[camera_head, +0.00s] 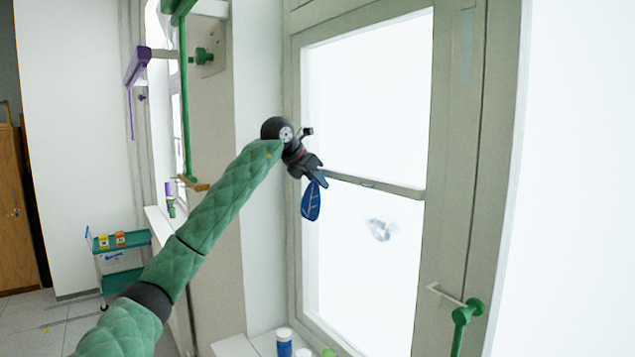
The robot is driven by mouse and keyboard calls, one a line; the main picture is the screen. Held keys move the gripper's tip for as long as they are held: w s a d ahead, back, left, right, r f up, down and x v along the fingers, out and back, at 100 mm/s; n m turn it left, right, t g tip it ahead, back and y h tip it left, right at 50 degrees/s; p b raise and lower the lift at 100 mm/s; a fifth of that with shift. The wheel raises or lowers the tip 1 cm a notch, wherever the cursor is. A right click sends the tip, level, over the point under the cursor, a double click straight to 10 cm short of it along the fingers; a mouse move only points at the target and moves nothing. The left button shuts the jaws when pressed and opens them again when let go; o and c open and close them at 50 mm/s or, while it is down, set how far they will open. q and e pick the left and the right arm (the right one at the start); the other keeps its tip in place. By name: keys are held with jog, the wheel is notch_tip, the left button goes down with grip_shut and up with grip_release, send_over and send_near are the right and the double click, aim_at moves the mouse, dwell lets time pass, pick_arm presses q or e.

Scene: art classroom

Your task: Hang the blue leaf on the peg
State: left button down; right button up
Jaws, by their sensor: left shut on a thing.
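The blue leaf (311,202) hangs point-down in front of the bright window, with pale vein lines on it. My left gripper (317,180) is shut on its upper end; the dark fingers hide the exact hold. A green peg-like knob (203,57) sticks out from a plate on the wall strip at upper left, well apart from the leaf. It looks like the peg, but I cannot be sure. My right gripper is not in view.
The window frame (296,120) stands close behind my left gripper. A green rod with a knob (465,312) is at lower right. A blue-and-white jar (284,342) stands on the sill below. A green trolley (120,240) is at far left.

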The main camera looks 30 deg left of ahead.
pick_arm(q)
jog(key=c, duration=1.1)
grip_release()
jog(key=shift+o, duration=0.2)
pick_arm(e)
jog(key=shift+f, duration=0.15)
pick_arm(q)
jog(key=b+v, duration=0.2)
jog(key=shift+s+a+r, duration=0.2)
jog(key=shift+s, duration=0.1)
jog(key=shift+b+v, duration=1.05)
jog(key=shift+v, duration=1.45)
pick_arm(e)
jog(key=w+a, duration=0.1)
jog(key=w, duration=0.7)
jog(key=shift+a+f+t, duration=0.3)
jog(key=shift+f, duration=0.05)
pick_arm(q)
jog(key=shift+r, duration=0.1)
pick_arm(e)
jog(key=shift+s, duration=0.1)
